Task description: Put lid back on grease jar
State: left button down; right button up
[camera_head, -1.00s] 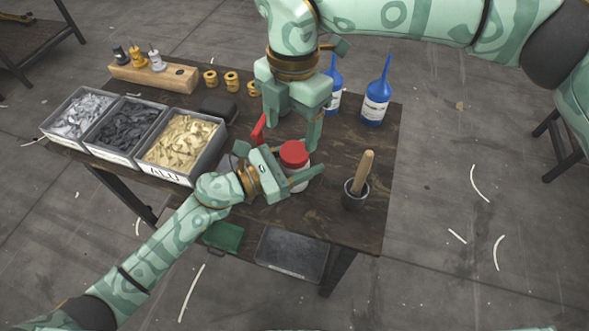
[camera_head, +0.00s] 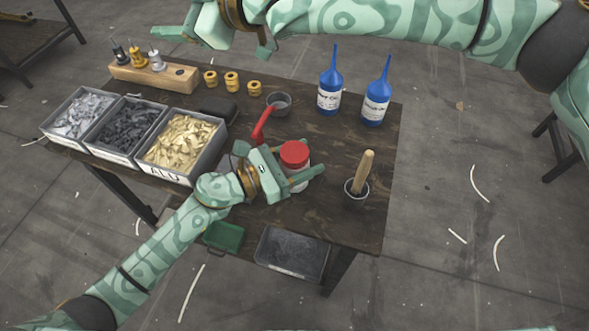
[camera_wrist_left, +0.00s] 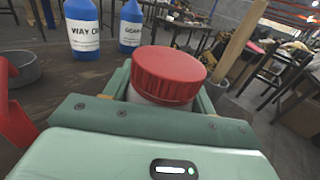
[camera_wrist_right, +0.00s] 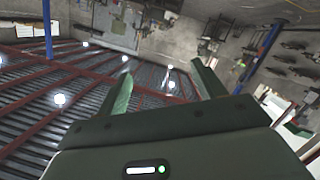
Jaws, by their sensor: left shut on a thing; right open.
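The grease jar (camera_head: 303,172) is a white jar standing on the dark bench, with a red lid (camera_head: 294,153) on its top. In the left wrist view the ribbed red lid (camera_wrist_left: 168,74) sits on the jar (camera_wrist_left: 158,99) and looks slightly tilted; I cannot tell whether it is fully seated. My left gripper (camera_head: 300,177) is shut around the jar's body below the lid. My right gripper (camera_head: 210,42) is open and empty, raised high at the top left of the head view, away from the jar. Its wrist view shows its spread fingers (camera_wrist_right: 158,85) with nothing between them.
Blue bottles (camera_head: 329,98) stand at the back. A dark cup (camera_head: 356,195) with a wooden handle is right of the jar.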

jog(key=w+d+f+m+h, duration=0.1)
jog(key=d+f+h, duration=0.35)
jog(key=f, duration=0.25)
jog(key=n+g+h, duration=0.7)
jog(key=n+h, duration=0.3)
send_over(295, 151)
notch_tip(295, 151, down, 8)
jog(key=shift+f, duration=0.1)
jog(key=shift+f, duration=4)
jog(key=shift+c, duration=0.3)
